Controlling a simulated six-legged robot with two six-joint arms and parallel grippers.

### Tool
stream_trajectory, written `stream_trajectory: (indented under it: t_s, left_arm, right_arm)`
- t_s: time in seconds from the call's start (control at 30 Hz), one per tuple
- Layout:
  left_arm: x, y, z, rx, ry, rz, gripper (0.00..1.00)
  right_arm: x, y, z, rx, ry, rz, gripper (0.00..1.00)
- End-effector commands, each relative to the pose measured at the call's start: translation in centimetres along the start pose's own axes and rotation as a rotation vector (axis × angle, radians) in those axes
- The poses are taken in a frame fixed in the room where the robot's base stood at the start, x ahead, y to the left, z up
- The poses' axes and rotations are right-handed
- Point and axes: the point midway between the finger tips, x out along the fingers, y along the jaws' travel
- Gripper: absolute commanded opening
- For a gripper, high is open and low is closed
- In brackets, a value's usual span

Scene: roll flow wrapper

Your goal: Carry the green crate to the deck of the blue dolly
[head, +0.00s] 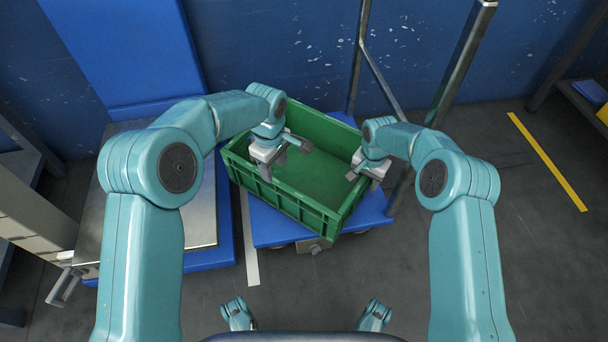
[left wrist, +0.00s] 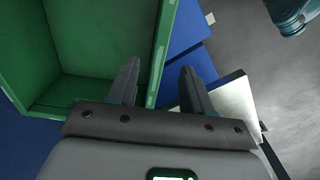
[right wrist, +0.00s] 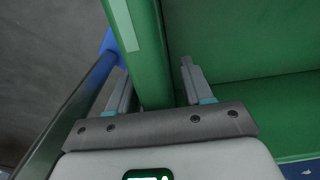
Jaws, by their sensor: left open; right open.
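The green crate (head: 293,203) is empty and sits, slightly turned, over the deck of the blue dolly (head: 268,228); it appears to rest on it. My left gripper (head: 280,162) is open at the crate's left wall. In the left wrist view its fingers (left wrist: 158,75) stand either side of the green wall (left wrist: 160,45), not closed on it. My right gripper (head: 366,170) is open at the right wall. In the right wrist view its fingers (right wrist: 155,75) straddle that wall (right wrist: 150,60). The crate's underside is hidden.
A blue platform with a metal plate (head: 205,205) stands just left of the dolly. Metal posts (head: 462,65) rise at the dolly's back right. A blue wall (head: 300,40) is behind. A yellow floor line (head: 548,162) lies right; the floor there is clear.

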Motion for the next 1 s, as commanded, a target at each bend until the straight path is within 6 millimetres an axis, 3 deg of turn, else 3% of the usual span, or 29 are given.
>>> stream_trajectory:
  t_s: [0.1, 0.27, 0.7, 1.0]
  left_arm:
    - [-1.3, 0.1, 0.0, 0.0, 0.0, 0.002, 0.5]
    - [-1.8, 0.0, 0.0, 0.0, 0.0, -0.001, 0.5]
    - [-1.7, 0.0, 0.0, 0.0, 0.0, 0.0, 0.5]
    - [-1.7, 0.0, 0.0, 0.0, 0.0, 0.0, 0.5]
  right_arm:
    - [0.0, 0.0, 0.0, 0.0, 0.0, 0.0, 0.5]
    - [-1.1, -0.1, -0.1, 0.0, 0.003, -0.002, 0.5]
    - [-10.3, 0.0, 0.0, 0.0, 0.002, -0.002, 0.5]
    - [-12.1, 0.0, 0.0, -0.001, 0.0, 0.0, 0.5]
